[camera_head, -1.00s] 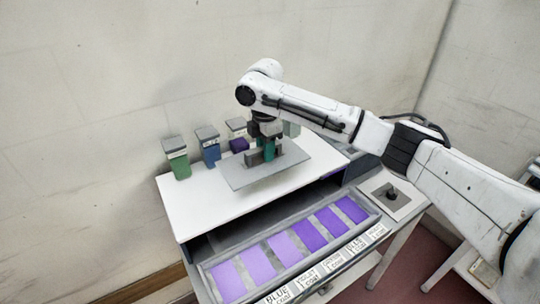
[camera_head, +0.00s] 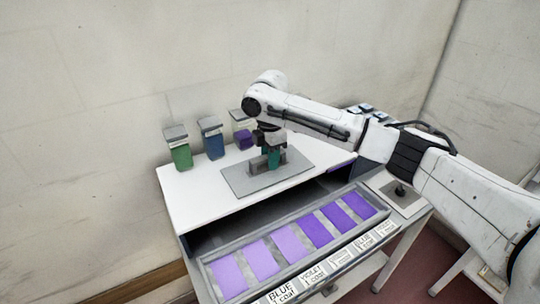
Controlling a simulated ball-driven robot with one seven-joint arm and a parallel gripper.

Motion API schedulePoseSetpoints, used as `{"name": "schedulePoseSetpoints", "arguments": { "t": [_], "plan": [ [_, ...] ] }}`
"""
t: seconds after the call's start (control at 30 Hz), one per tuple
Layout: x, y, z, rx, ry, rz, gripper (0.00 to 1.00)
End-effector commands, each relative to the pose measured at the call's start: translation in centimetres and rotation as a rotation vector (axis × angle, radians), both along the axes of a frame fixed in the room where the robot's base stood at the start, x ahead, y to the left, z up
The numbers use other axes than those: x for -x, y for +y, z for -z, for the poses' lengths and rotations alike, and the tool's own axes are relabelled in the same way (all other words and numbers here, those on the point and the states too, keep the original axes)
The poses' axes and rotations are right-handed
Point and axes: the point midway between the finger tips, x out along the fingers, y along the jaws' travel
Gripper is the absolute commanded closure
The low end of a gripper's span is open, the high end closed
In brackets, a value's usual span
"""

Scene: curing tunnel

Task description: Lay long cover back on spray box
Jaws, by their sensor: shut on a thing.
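The long cover, a flat grey plate (camera_head: 236,184) with a grey raised grip, is over the top of the white spray box (camera_head: 195,205). It looks level and flat against the white top; I cannot tell whether it touches or hovers just above. My gripper (camera_head: 271,160) is shut on the cover's grip, pointing down from above. A teal part shows at the grip, and the wrist hides some of the contact. Whatever lies under the cover is hidden.
A green jar (camera_head: 180,151), a blue jar (camera_head: 211,140) and a purple jar (camera_head: 243,138) stand along the back edge. A tray (camera_head: 205,268) of violet panels lies in front, with labels below. A square plate with a black knob (camera_head: 399,189) sits at right.

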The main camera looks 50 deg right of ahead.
Motion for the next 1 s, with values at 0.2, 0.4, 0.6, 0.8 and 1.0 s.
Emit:
{"name": "schedulePoseSetpoints", "arguments": {
  "t": [0.2,0.4,0.6,0.8,1.0],
  "plan": [
    [-0.03,-0.01,0.01,0.000,-0.001,0.000,1.00],
    [-0.02,0.00,0.05,0.000,-0.001,0.000,1.00],
    [-0.01,0.02,0.30,-0.001,0.000,0.000,1.00],
    [-0.02,0.03,0.57,-0.001,0.000,0.000,1.00],
    [-0.02,0.01,0.53,0.000,0.000,0.000,0.53]
  ]
}}
